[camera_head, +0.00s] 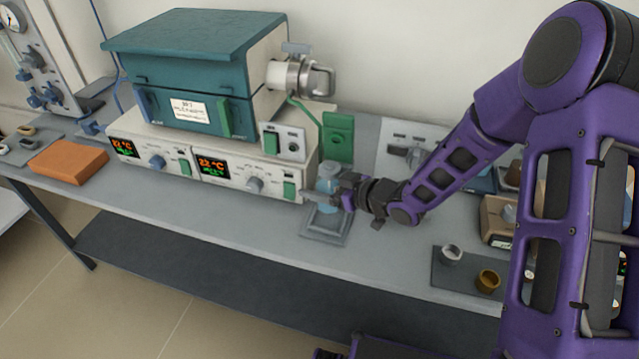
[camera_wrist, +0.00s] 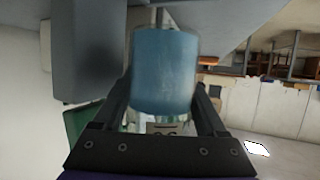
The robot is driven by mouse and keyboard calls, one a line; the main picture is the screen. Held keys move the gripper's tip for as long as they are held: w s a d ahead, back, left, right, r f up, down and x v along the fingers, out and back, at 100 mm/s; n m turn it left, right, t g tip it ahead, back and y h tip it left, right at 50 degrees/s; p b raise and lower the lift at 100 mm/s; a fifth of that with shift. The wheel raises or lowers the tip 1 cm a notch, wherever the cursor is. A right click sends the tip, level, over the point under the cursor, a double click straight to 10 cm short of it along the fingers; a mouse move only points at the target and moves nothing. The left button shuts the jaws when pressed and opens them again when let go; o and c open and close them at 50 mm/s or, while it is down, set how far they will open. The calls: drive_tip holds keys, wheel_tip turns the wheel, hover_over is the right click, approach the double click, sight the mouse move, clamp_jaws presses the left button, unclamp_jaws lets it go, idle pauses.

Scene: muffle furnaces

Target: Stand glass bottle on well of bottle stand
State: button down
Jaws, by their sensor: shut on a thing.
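A glass bottle (camera_head: 328,178) with a bluish, translucent look is in my gripper (camera_head: 342,191) in the head view. In the wrist view a blue cylindrical part of the bottle (camera_wrist: 165,70) lies between the two dark fingers (camera_wrist: 164,100). My gripper is shut on it. The bottle stand (camera_head: 326,222), a grey square frame, sits on the bench under the bottle. The bottle looks upright over the stand. Its lower end overlaps the stand in the picture, and I cannot tell whether it touches the well, which is hidden.
The furnace (camera_head: 198,85) on its control unit (camera_head: 210,160) stands close left of the bottle. A green box (camera_head: 338,137) is behind it. A dark mat (camera_head: 462,270) with two small crucibles lies to the right. The bench front (camera_head: 250,228) is clear. An orange slab (camera_head: 68,161) lies far left.

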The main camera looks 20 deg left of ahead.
drive_tip(key=shift+f+b, duration=1.45)
drive_tip(key=shift+f, duration=1.05)
unclamp_jaws()
drive_tip(key=shift+d, duration=0.1)
drive_tip(key=p+v, duration=0.3)
drive_tip(key=v, duration=1.4)
drive_tip(key=shift+s, duration=0.25)
drive_tip(key=shift+w+d+r, duration=0.1)
drive_tip(key=shift+d, duration=0.05)
